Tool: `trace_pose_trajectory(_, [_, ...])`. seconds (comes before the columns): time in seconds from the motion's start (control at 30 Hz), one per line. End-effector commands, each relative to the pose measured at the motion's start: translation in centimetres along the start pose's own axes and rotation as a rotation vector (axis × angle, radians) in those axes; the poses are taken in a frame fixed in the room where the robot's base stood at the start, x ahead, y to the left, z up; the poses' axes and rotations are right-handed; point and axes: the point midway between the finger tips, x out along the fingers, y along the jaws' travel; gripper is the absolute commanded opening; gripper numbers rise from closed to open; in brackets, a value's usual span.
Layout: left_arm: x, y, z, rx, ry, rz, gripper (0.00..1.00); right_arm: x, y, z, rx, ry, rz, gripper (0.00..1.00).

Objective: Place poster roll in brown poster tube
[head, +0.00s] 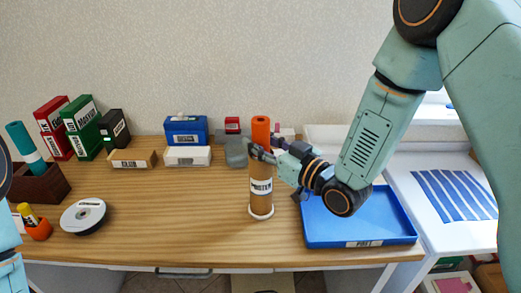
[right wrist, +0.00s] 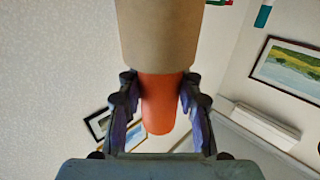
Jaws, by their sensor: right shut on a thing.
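The orange poster roll (head: 261,130) stands upright directly over the brown poster tube (head: 261,201), which has a white label and a pale base. My right gripper (head: 259,153) is shut on the roll just above the tube's mouth. In the right wrist view the roll (right wrist: 160,105) is between the two fingers (right wrist: 160,90), in line with the wider tube (right wrist: 158,35) and meeting its edge. The roll's other end is hidden at the tube, so I cannot tell how deep it is. My left gripper is not in view.
A blue tray (head: 360,243) lies right of the tube. A spool (head: 83,216) and an orange cup (head: 38,230) are at the left, near a dark brown box (head: 45,187). Several boxes line the back. The wooden table (head: 170,225) is clear left of the tube.

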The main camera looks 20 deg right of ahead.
Motion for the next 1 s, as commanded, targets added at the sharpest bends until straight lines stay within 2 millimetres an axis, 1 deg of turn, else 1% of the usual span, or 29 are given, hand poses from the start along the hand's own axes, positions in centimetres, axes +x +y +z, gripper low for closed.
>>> trace_pose_trajectory(0.03, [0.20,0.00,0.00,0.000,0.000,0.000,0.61,-0.02,-0.02,0.91,0.001,-0.002,0.000,0.04])
trace_pose_trajectory(0.1, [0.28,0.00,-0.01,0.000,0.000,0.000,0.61,-0.02,-0.01,1.49,0.001,0.000,0.000,0.04])
trace_pose_trajectory(0.37, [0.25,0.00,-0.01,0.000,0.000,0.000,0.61,-0.01,0.01,1.61,0.000,0.002,0.000,0.04])
trace_pose_trajectory(0.4, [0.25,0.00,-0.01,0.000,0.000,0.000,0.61,-0.01,0.01,1.62,0.000,0.001,0.000,0.38])
trace_pose_trajectory(0.63, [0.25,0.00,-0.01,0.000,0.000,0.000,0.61,-0.02,0.01,1.62,0.000,0.001,0.000,0.58])
trace_pose_trajectory(0.9, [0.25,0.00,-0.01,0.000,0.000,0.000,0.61,-0.04,0.01,1.63,0.001,0.000,0.001,0.58])
trace_pose_trajectory(1.0, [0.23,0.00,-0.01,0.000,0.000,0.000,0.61,-0.38,0.06,1.65,0.002,-0.001,0.002,0.58])
